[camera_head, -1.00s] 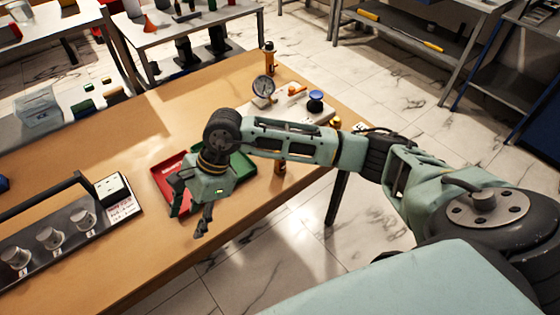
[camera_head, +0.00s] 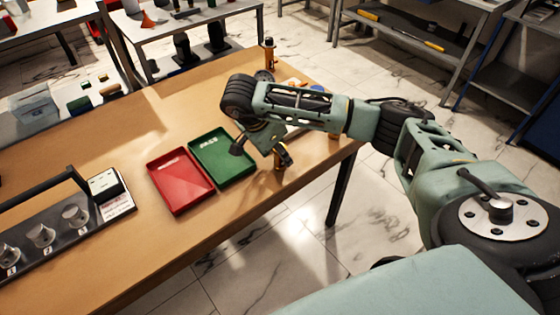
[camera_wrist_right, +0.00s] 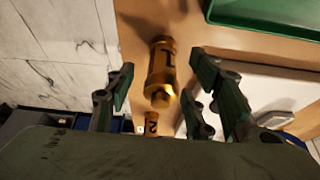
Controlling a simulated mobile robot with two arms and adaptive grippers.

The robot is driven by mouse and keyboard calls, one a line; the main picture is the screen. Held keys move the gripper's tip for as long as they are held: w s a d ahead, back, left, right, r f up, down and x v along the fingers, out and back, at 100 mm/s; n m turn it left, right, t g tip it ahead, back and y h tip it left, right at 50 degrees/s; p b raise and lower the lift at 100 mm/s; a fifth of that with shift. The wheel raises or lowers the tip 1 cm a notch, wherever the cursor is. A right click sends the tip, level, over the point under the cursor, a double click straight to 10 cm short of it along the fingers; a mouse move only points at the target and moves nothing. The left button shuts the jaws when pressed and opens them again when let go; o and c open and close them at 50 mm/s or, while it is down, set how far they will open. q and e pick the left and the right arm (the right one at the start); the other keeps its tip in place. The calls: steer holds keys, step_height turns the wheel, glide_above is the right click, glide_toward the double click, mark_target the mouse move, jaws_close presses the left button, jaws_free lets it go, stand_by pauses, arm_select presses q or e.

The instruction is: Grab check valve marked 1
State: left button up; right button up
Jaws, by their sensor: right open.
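The brass check valve marked 1 (camera_wrist_right: 161,75) stands near the table edge in the right wrist view. In the head view only a bit of it (camera_head: 279,165) shows, mostly hidden by my gripper. My right gripper (camera_wrist_right: 163,72) is open, with fingers on either side of the valve and visible gaps between; it holds nothing. In the head view the gripper (camera_head: 262,152) points down beside the green tray. A second brass valve marked 2 (camera_wrist_right: 151,123) shows behind valve 1 in the wrist view. My left gripper is not in view.
The green tray (camera_head: 249,172) and red tray (camera_head: 181,207) lie left of my gripper. A black rack (camera_head: 62,243) with several numbered grey parts stands at lower left. An upright orange-and-black object (camera_head: 269,52) is at the far table edge.

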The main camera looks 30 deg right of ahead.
steer(key=shift+b+x, duration=0.3)
steer(key=shift+x, duration=0.75)
steer(key=shift+r, duration=0.1)
steer(key=shift+c, duration=0.6)
jaws_close()
